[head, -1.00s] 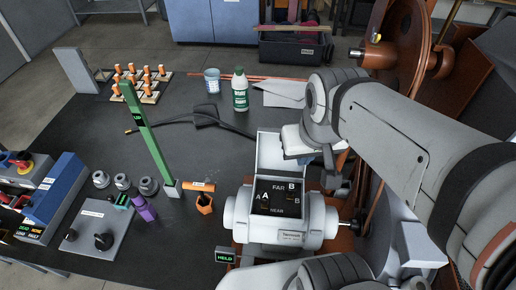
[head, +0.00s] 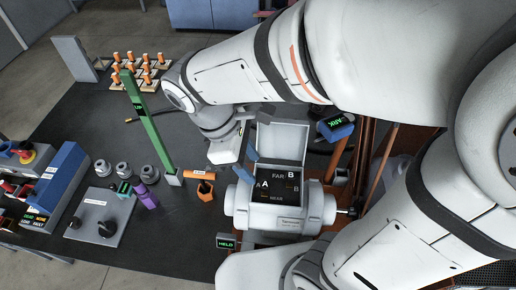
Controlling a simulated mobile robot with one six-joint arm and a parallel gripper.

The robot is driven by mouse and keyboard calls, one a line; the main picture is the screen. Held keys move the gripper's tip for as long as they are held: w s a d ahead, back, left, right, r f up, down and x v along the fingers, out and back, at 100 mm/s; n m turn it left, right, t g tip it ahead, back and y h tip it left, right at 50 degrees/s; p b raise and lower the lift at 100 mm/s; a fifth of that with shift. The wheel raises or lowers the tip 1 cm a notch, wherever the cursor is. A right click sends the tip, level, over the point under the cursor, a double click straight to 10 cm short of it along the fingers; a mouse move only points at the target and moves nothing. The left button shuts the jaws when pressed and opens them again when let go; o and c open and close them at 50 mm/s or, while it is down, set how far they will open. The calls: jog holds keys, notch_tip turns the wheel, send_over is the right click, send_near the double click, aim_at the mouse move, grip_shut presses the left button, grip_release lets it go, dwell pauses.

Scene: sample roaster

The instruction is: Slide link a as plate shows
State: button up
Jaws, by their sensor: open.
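A grey-white housing (head: 275,218) stands at the front with its lid (head: 277,138) open. Inside is a black plate (head: 277,190) marked FAR at the top and NEAR at the bottom. A large A stands at its left and a large B at its upper right, with small dark brownish pieces near them; I cannot tell which part is link a or its exact position. My gripper (head: 248,163) is open, with blue fingers at the left side of the open housing, above or beside its left edge. Contact cannot be told. I see nothing between the fingers.
A sign reading HELD (head: 227,241) stands in front of the housing. A green post (head: 148,125) and an orange-handled part (head: 202,187) stand to the left. A blue box with a green-lit display (head: 336,130) is at the right.

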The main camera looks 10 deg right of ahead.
aim_at(264, 184)
jog(key=shift+x, duration=3.9)
grip_shut()
